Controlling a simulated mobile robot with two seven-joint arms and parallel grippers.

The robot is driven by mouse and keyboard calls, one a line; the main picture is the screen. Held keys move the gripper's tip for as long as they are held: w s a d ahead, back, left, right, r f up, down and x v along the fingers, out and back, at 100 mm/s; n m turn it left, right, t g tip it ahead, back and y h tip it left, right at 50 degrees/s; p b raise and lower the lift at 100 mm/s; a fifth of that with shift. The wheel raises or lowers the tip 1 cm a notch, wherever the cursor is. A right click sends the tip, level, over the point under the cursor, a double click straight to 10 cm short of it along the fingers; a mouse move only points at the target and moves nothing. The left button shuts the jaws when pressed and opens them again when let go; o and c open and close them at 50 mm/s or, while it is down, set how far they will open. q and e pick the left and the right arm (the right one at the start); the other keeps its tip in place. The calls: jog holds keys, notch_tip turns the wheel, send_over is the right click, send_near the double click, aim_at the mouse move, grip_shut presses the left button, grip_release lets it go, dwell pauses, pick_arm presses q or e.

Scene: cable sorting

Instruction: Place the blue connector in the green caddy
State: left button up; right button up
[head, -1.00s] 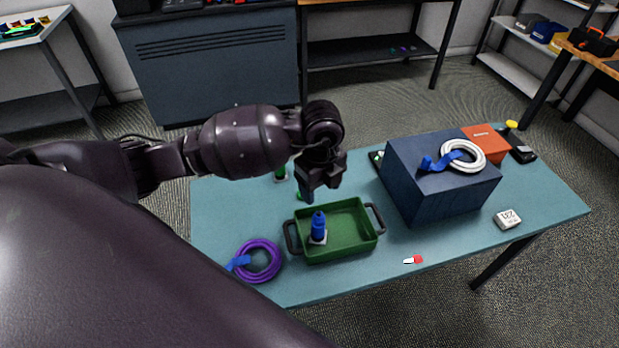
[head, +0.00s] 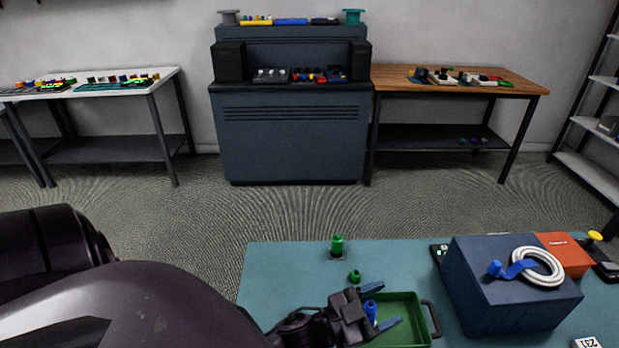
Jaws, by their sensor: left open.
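The green caddy (head: 410,310) stands on the teal table, its lower part cut off by the bottom of the picture. The blue connector (head: 371,311) stands inside the caddy, partly hidden by my left gripper. My left gripper (head: 382,305) is open at the caddy, with one finger on the far side of the connector and one on the near side. I cannot tell whether the fingers touch it. My right gripper is not in view.
A green connector (head: 337,245) stands at the table's back edge, with a small green piece (head: 355,276) nearer the caddy. A dark blue box (head: 495,300) bearing a white cable coil (head: 540,262) stands right of the caddy. An orange box (head: 567,252) is behind it.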

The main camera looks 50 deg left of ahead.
pick_arm(q)
jog(key=s+a+f+n+g+y, duration=0.2)
jog(key=s+f, duration=0.1)
jog(key=f, duration=0.2)
jog(key=s+a+f+n+g+y, duration=0.2)
jog(key=s+a+f+y, duration=0.1)
jog(key=s+f, duration=0.1)
jog(key=s+a+f+n+g+y, duration=0.2)
jog(key=s+a+f+y, duration=0.1)
jog(key=s+f, duration=0.1)
jog(key=shift+s+f+n, duration=0.1)
jog(key=shift+f+n, duration=0.2)
jog(key=shift+f, duration=0.5)
